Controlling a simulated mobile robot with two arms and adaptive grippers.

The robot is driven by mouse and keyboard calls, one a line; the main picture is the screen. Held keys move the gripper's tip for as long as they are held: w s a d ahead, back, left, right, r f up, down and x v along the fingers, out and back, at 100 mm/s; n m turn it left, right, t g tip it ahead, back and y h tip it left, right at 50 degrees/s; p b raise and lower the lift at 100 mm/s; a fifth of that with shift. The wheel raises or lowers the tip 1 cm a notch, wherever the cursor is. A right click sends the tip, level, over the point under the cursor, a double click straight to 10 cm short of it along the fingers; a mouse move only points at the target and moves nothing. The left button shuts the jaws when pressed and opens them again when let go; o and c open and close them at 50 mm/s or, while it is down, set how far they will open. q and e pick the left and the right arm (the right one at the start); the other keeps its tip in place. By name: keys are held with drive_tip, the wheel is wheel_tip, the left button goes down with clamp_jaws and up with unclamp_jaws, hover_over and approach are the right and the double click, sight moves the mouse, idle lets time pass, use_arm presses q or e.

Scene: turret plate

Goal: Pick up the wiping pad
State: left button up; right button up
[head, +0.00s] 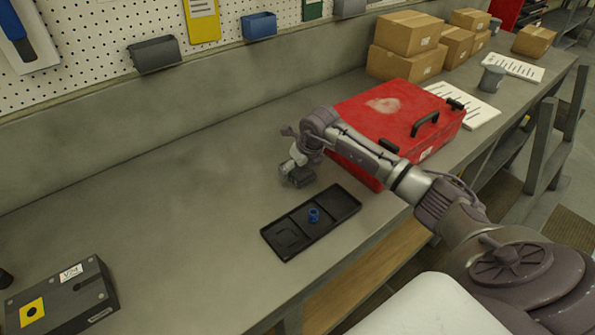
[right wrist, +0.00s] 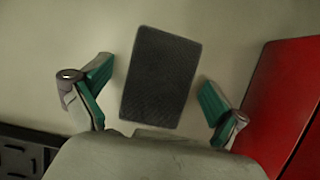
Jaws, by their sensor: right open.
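The wiping pad (right wrist: 161,77) is a dark grey textured rectangle lying flat on the bench in the right wrist view. My right gripper (right wrist: 155,92) is open, its green-lined fingers on either side of the pad with a gap on each side. In the head view the right gripper (head: 298,172) hangs over the bench beside the red toolbox, and its hand largely hides the pad. I cannot tell the exact height of the fingertips above the bench. My left gripper is in neither view.
A red toolbox (head: 370,112) stands close on the right. A black compartment tray (head: 338,206) holding a small blue part (head: 314,215) lies near the bench's front edge. A dark box (head: 85,305) sits at lower left. The bench's left middle is clear.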

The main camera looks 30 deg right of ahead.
drive_tip(key=shift+f, duration=0.1)
drive_tip(key=shift+c, duration=0.3)
drive_tip(key=c, duration=1.1)
drive_tip(key=shift+r+p, duration=0.35)
drive_tip(key=shift+r, duration=0.05)
wheel_tip(320, 180, up, 9)
drive_tip(key=b, duration=0.3)
drive_tip(key=shift+f, duration=0.2)
drive_tip(key=shift+r, duration=0.55)
